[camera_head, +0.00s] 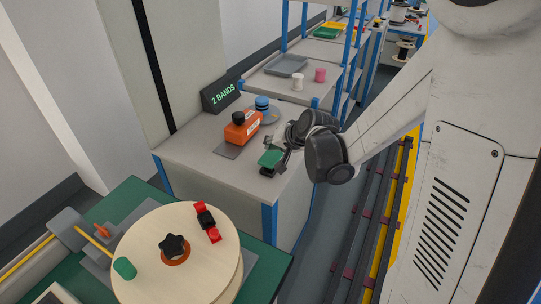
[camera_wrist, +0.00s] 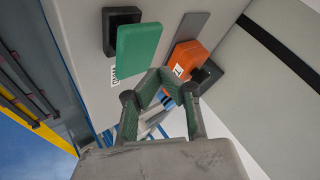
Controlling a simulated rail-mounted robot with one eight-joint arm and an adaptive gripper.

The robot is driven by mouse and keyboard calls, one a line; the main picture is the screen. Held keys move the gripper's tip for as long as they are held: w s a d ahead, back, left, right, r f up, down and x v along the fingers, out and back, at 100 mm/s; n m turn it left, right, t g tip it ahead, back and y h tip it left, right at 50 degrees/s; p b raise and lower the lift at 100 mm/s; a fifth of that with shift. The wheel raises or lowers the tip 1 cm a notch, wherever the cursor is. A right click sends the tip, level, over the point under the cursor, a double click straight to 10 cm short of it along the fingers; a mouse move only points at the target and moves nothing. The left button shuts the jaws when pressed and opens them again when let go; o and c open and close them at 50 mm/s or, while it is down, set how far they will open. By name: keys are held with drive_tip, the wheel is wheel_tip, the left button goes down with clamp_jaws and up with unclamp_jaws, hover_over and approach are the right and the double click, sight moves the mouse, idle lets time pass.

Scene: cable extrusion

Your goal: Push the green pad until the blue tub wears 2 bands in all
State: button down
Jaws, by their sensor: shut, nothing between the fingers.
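The green pad (camera_head: 271,158) lies near the front right of the grey bench, and shows large in the wrist view (camera_wrist: 138,52) on a dark base. The blue tub (camera_head: 262,104) stands upright farther back, beside an orange block (camera_head: 242,127). It has a dark stripe around it, but it is too small to count bands surely. In the wrist view the tub is mostly hidden behind my fingers. My gripper (camera_wrist: 160,76) is shut and empty, beside the green pad; whether it touches the pad I cannot tell.
A sign (camera_head: 221,94) reading "2 BANDS" stands at the bench's back. The orange block also shows in the wrist view (camera_wrist: 187,57). A shelf (camera_head: 290,85) with a tray and cups is behind. A wooden spool (camera_head: 140,235) is on the green table in front.

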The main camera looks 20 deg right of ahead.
sight(271, 157)
drive_tip(key=shift+r+p, duration=1.15)
drive_tip(key=shift+r, duration=0.85)
drive_tip(key=shift+s+r, duration=0.15)
drive_tip(key=s+r+n+h, duration=0.1)
drive_tip(key=s+r, duration=0.2)
drive_tip(key=s, duration=0.5)
drive_tip(key=s+r+n+g+h, duration=0.1)
drive_tip(key=s+r, duration=0.3)
drive_tip(key=s, duration=0.5)
drive_tip(key=s+r+n+h, duration=0.1)
drive_tip(key=s+r, duration=0.3)
drive_tip(key=s, duration=0.5)
drive_tip(key=shift+s+n, duration=0.25)
drive_tip(key=shift+n, duration=0.65)
drive_tip(key=shift+w+a+r+g, duration=0.1)
drive_tip(key=shift+r+g, duration=0.05)
drive_tip(key=shift+g, duration=0.15)
